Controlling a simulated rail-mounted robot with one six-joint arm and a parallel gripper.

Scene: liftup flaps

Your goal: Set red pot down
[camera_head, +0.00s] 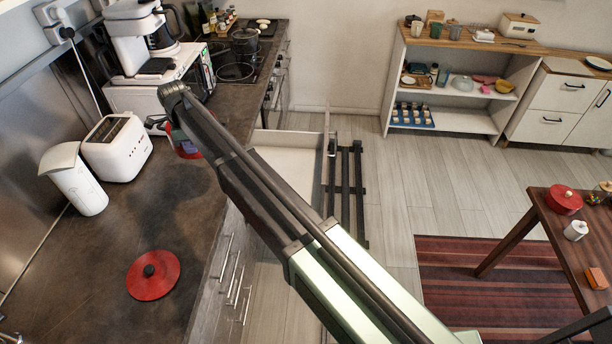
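A red round piece, which looks like the red pot (178,137), shows just left of my arm near the counter's right edge. Something purple-blue shows at it. My arm hides most of it, so I cannot tell whether it rests on the counter or is held above it. A red round lid with a black knob (153,275) lies flat on the dark counter (100,240) at the lower left. My arm reaches from the lower right to the upper left, over the counter's edge.
A white toaster (117,147), white jug (75,180), microwave (160,92) and coffee maker (140,40) stand along the counter. A white drawer (290,178) stands open. Another lidded red pot (564,200) is on the right table. The counter around the lid is clear.

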